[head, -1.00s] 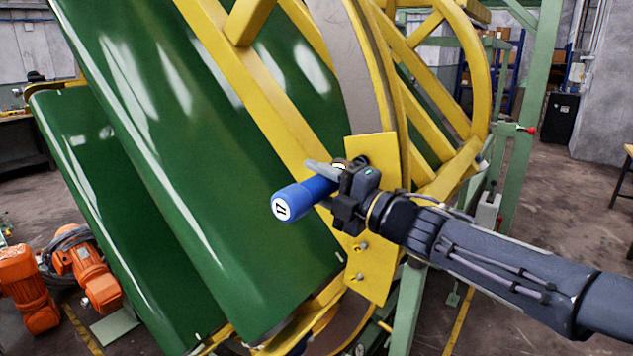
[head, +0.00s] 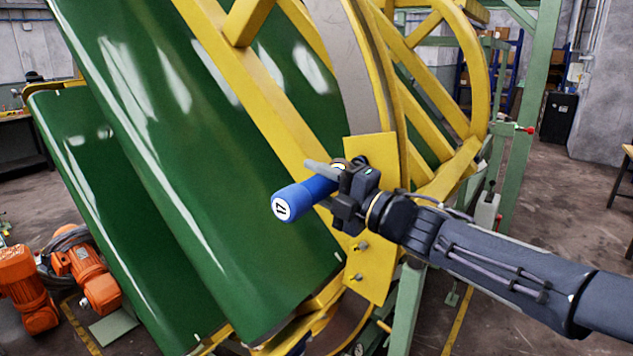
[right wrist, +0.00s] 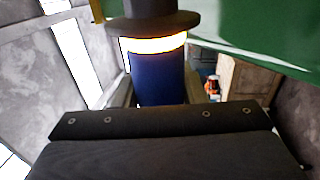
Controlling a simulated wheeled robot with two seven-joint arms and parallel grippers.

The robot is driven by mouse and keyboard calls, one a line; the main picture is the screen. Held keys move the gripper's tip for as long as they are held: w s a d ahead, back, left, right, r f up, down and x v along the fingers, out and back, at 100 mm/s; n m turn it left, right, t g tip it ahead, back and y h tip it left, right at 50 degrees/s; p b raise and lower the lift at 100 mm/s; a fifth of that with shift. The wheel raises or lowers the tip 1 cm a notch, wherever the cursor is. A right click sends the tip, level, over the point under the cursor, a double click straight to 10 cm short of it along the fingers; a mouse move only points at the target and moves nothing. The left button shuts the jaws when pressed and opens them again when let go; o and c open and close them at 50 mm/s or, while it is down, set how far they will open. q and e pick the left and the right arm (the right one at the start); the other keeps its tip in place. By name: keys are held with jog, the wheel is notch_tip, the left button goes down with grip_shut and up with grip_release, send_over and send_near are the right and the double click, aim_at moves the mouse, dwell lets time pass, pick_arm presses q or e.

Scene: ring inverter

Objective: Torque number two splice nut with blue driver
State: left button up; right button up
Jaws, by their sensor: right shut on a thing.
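The blue driver (head: 305,196) is held in my right gripper (head: 337,187) in front of the upper part of the yellow splice plate (head: 374,275). Its white end cap with dark marks faces the head camera. Its far end is hidden behind the gripper, so I cannot tell whether it sits on a nut. In the right wrist view the blue driver body (right wrist: 158,78) stands between the fingers, with a glowing band below a dark flange. My left gripper is out of view.
Large green curved panels (head: 220,200) in a yellow frame (head: 245,90) fill the left and middle. Orange motors (head: 88,272) stand on the floor at lower left. A green post (head: 520,120) rises at right, with open floor beyond it.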

jog(key=shift+d+r, duration=0.1)
jog(key=shift+d, duration=0.05)
dwell(0.3)
jog(key=shift+s+a+b, duration=0.5)
jog(key=shift+s+b, duration=0.05)
jog(key=shift+s, duration=0.1)
jog(key=shift+s+a+b, duration=0.4)
jog(key=shift+s+a, duration=0.1)
jog(key=shift+s, duration=0.2)
jog(key=shift+s+a+b, duration=0.4)
jog(key=shift+s+a, duration=0.1)
jog(key=shift+s, duration=0.2)
